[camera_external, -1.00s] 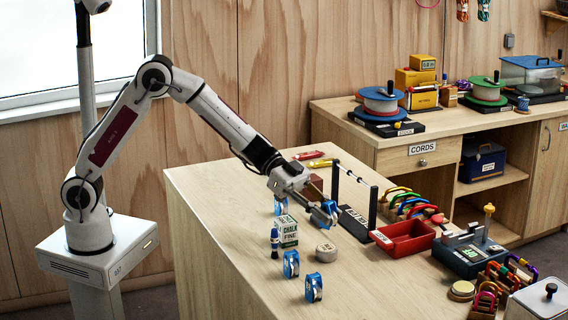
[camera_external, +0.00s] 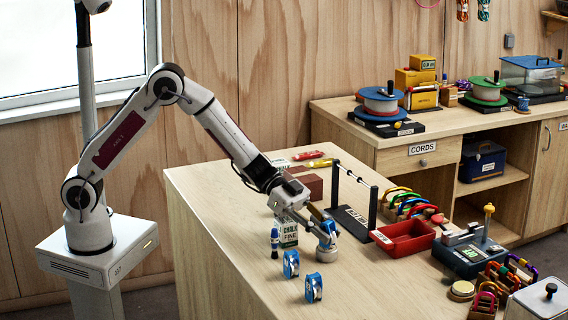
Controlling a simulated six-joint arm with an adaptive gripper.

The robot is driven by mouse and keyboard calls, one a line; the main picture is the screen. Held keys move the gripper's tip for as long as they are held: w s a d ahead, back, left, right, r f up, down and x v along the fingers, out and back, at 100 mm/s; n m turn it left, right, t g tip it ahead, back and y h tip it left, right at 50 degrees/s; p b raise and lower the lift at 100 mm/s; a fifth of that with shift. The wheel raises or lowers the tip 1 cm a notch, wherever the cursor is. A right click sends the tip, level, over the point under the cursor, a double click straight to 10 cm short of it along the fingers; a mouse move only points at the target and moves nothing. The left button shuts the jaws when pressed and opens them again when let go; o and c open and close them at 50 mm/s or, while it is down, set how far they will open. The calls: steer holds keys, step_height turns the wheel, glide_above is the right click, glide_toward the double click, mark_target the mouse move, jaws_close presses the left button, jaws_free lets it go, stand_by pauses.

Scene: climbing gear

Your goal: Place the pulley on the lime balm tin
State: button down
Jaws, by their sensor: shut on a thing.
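My gripper (camera_external: 322,226) points down and to the right over the table, shut on a blue pulley (camera_external: 327,240). The pulley is right above a small round pale tin (camera_external: 327,257), largely hidden behind it; I cannot tell whether they touch. Another round tin, yellowish (camera_external: 461,290), lies at the table's right front. I cannot read a label on either tin, so which is the lime balm tin is unclear. Two more blue pulleys, one (camera_external: 291,264) and another (camera_external: 314,288), stand upright at the front left of the table.
A chalk box (camera_external: 288,234) and a small blue bottle (camera_external: 275,243) stand left of my gripper. A black rack with a bar (camera_external: 373,207) stands close behind on the right. A red tray (camera_external: 404,238), carabiners and a grey-green device (camera_external: 470,256) lie farther right.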

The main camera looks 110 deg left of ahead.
steer(key=shift+f, duration=0.3)
steer(key=c, duration=1.8)
jaws_free()
steer(key=shift+r, duration=0.2)
steer(key=shift+v, duration=6)
steer(key=shift+d+r, duration=0.1)
